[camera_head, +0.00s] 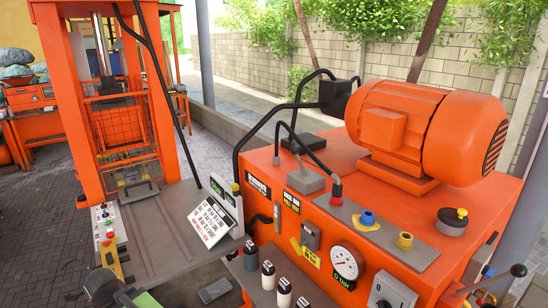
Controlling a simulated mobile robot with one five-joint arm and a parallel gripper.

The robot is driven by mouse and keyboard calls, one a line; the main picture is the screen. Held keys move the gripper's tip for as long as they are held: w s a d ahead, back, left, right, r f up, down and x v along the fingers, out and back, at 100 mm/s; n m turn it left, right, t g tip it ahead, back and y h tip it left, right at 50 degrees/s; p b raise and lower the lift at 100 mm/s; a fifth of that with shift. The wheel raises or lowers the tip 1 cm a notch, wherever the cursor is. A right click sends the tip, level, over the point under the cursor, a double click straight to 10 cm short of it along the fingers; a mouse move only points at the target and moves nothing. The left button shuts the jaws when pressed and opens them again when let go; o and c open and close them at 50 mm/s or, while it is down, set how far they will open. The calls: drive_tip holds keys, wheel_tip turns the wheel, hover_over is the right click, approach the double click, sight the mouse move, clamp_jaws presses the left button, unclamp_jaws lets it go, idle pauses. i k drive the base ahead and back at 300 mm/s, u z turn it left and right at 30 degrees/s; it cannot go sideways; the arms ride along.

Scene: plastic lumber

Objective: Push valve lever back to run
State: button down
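A lever with a dark round knob (518,270) and a thin metal rod sticks out at the lower right of the orange power unit (330,215). Several short handles with black and white grips, one of them a black-topped grip (268,275), stand in a row at the unit's front left. I cannot tell which of these is the valve lever, and no run mark is readable. A dark rounded shape with a yellow-orange piece at the bottom left may be part of my arm. No gripper fingers can be made out, and nothing is seen touching a lever.
A large orange motor (425,130) sits on the unit, with black hoses behind. A pressure gauge (344,262) and rotary switch (390,293) are on its front. A white sign (209,222) stands on the grey bench. An orange press frame (70,100) rises at left.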

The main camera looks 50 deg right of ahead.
sight(293, 150)
drive_tip(key=u, duration=0.1)
drive_tip(key=i, duration=1.05)
drive_tip(key=u, duration=1.05)
